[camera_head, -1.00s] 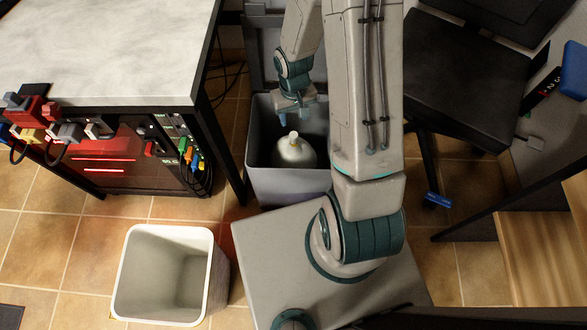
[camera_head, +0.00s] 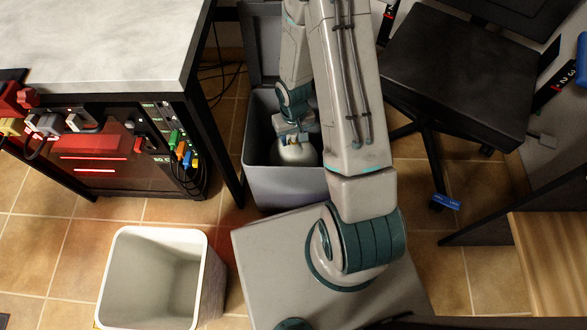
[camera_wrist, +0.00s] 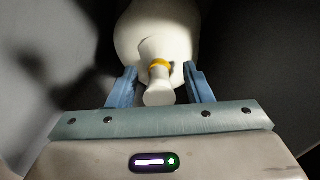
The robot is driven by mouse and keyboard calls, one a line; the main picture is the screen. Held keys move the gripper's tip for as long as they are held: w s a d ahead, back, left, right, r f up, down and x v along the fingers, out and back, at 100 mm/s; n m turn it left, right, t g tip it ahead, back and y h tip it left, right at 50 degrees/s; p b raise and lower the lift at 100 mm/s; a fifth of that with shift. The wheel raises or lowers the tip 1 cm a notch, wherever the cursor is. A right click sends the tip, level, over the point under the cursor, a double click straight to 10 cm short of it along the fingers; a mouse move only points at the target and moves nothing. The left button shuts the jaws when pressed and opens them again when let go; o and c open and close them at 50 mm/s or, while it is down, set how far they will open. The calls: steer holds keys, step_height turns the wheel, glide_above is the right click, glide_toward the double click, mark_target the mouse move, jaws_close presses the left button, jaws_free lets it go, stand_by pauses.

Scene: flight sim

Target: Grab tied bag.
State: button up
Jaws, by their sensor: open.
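The tied bag (camera_head: 294,152) is a pale, rounded bag inside a grey lidded bin (camera_head: 285,188). In the wrist view the bag (camera_wrist: 128,42) has a gathered neck (camera_wrist: 159,93) with a yellow tie (camera_wrist: 159,64) around it. My gripper (camera_head: 294,139) is down in the bin's mouth, over the top of the bag. In the wrist view my gripper (camera_wrist: 162,86) is open, with one blue finger on each side of the neck. Gaps show between the fingers and the neck. The bag's lower part is hidden in the bin.
An empty white bin (camera_head: 150,285) stands on the tiled floor at the lower left. A table (camera_head: 100,45) with a metal frame is left of the grey bin. A black chair (camera_head: 455,80) is to the right. The grey bin's walls surround my gripper closely.

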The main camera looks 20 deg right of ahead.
steer(key=shift+f, duration=0.2)
jaws_close()
stand_by(1.3)
